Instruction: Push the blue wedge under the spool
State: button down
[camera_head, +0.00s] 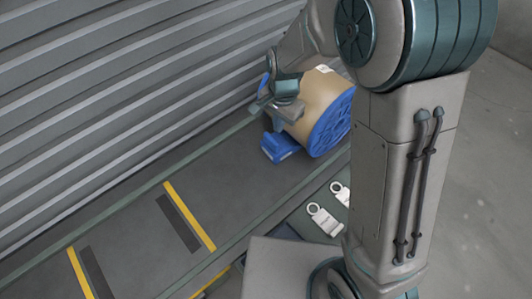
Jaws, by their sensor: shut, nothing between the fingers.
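The spool (325,108) lies on its side near the wall, with a tan wound body and blue end flanges. The blue wedge (279,147) sits on the dark floor strip at the spool's lower left, close against it. Whether the wedge touches the spool or reaches beneath it, I cannot tell. My gripper (272,108) is shut and empty, above the wedge and in front of the spool's left part. It hides part of the spool, and I cannot tell whether it touches either thing. My arm covers the spool's upper right surroundings.
A corrugated grey wall (110,85) runs along the left and back. Yellow stripes (190,216) with dark bars beside them mark the strip, which is clear left of the wedge. White tags with rings (325,220) lie nearer, beside my arm.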

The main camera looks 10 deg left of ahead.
jog(key=m+b, duration=0.2)
send_near(277, 146)
jog(key=s+a+f, duration=0.3)
jog(key=a+f, duration=0.2)
jog(key=a, duration=0.1)
jog(key=f, duration=0.3)
jog(key=f+b, duration=0.1)
jog(key=f, duration=0.3)
jog(key=f+b, duration=0.1)
jog(key=f, duration=0.2)
jog(key=shift+w+a+f, duration=0.2)
jog(key=shift+w+f, duration=0.1)
jog(key=shift+w+d+r, duration=0.25)
jog(key=shift+w+d, duration=0.6)
jog(key=shift+w, duration=0.05)
jog(key=shift+w+d, duration=0.4)
jog(key=shift+w, duration=0.05)
jog(key=shift+w, duration=0.1)
